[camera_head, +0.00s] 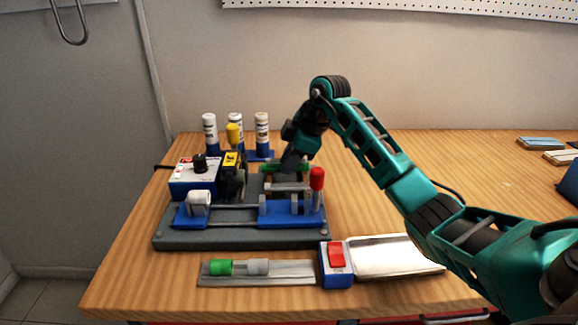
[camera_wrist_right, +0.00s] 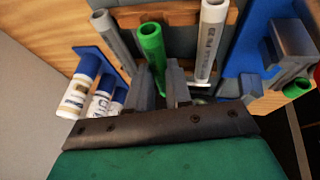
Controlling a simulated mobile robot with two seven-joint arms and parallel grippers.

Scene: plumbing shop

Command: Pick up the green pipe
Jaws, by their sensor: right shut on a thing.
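The green pipe (camera_head: 302,167) is at the back of the grey machine base, partly hidden by my right gripper (camera_head: 287,163). It also shows in the right wrist view (camera_wrist_right: 151,45), its hollow end sticking out past the fingers. My right gripper (camera_wrist_right: 160,85) is shut on the green pipe. I cannot tell whether the pipe is clear of its support. A grey pipe (camera_wrist_right: 112,38) and a white printed pipe (camera_wrist_right: 211,38) lie on either side of it. My left gripper is not in view.
The machine (camera_head: 170,241) has a blue vise, a red-topped handle (camera_head: 317,178) and a control box (camera_head: 193,184). White bottles (camera_head: 262,133) stand behind it. In front, a metal tray (camera_head: 297,281) holds another green piece (camera_head: 221,267). The table's right middle is clear.

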